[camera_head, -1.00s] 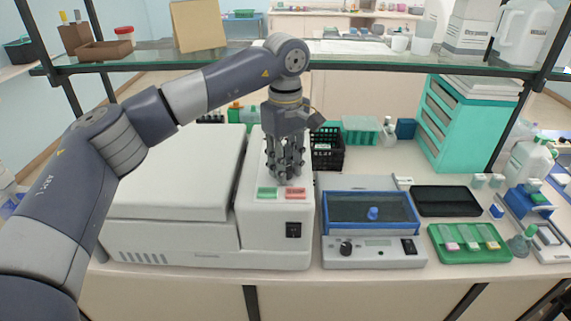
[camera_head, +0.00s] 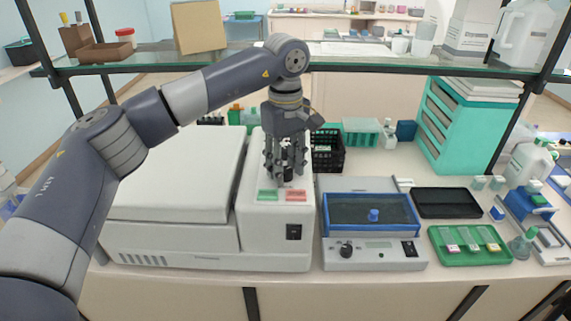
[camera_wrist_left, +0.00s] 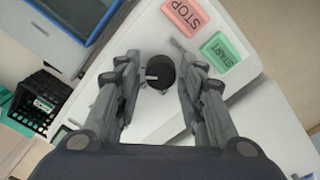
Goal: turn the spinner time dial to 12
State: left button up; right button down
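The white spinner (camera_head: 275,225) stands at the left of the bench, with a green START button (camera_head: 268,195), a red STOP button (camera_head: 295,195) and a black switch on its right-hand part. My left gripper (camera_head: 285,178) points down over that part, just behind the buttons. In the left wrist view a black round dial (camera_wrist_left: 160,73) with a pale pointer mark lies between the fingers of my left gripper (camera_wrist_left: 157,72). The fingers are apart, one on each side, with narrow gaps showing. No dial numbers can be read. My right gripper is not in view.
A blue-framed device (camera_head: 345,262) with its own small black knob stands right of the spinner. A black crate (camera_head: 328,160) is behind it. A green slide tray (camera_head: 470,258) and a dark tray (camera_head: 447,215) lie further right. A glass shelf (camera_head: 350,62) spans above.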

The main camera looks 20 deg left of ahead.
aim_at(285, 170)
pick_arm(q)
notch_tip(285, 170, up, 12)
dwell(0.4)
jog(key=shift+s+f, duration=0.1)
dwell(0.3)
